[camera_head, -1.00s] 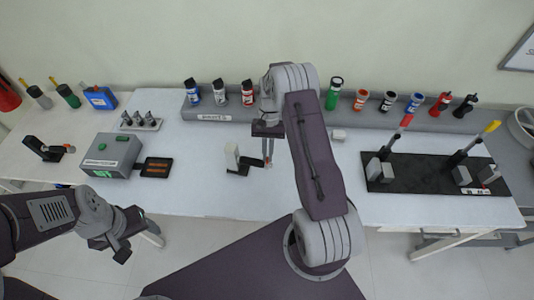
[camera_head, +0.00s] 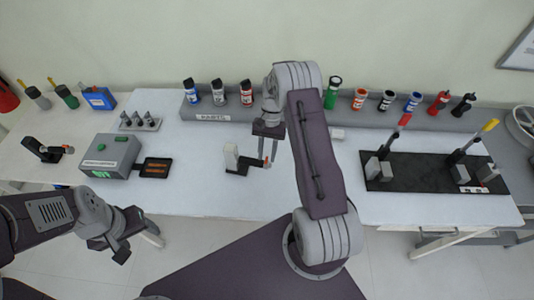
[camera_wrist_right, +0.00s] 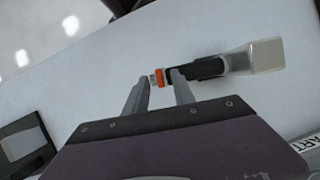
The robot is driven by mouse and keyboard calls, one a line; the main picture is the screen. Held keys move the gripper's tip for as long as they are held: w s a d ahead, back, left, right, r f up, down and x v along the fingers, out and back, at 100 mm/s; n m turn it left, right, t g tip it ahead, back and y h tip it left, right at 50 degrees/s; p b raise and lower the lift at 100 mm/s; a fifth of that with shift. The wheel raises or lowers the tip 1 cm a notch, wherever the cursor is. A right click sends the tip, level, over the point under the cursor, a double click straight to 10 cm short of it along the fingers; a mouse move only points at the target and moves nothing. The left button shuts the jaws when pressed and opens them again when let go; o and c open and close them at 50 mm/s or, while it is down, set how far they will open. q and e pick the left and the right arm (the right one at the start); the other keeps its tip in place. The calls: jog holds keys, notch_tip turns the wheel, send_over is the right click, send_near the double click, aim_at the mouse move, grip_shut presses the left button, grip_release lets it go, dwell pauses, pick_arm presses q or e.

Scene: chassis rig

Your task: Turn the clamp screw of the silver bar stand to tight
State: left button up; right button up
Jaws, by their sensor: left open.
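The silver bar stand (camera_head: 231,157) is near the middle of the table, with a pale upright block and a low black base. Its orange-tipped clamp screw (camera_head: 266,161) is on the right side. In the right wrist view, the stand's silver block (camera_wrist_right: 256,56) and orange screw head (camera_wrist_right: 159,77) show. My right gripper (camera_head: 267,155) is over the screw. Its fingers (camera_wrist_right: 160,80) stand apart with the orange head between them, and gaps show. My left gripper (camera_head: 128,236) is open and empty in front of the table, away from the stand.
A grey box (camera_head: 108,157) with green buttons and a dark tray (camera_head: 154,168) stand left of the stand. Another black stand (camera_head: 40,150) is farther left. A black base with levers (camera_head: 430,173) is on the right. Several bottles line a grey rack (camera_head: 213,117) behind.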

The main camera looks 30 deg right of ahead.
jog(key=b+v, duration=0.2)
jog(key=v, duration=0.7)
jog(key=shift+a, duration=0.1)
dwell(0.3)
jog(key=s+a+r+n+t+h+b, duration=0.1)
jog(key=s+a+r+n, duration=0.15)
jog(key=a, duration=0.25)
jog(key=s+a+r+n+h+b, duration=0.1)
jog(key=s+a+r+b, duration=0.1)
jog(key=s+a+r, duration=0.15)
jog(key=s+a+f+n+t, duration=0.2)
jog(key=s+f+n+t, duration=0.1)
jog(key=s+f, duration=0.5)
jog(key=shift+s+f+n+t+h, duration=0.15)
jog(key=shift+s+n+t+h, duration=0.2)
jog(key=shift+s+n, duration=0.55)
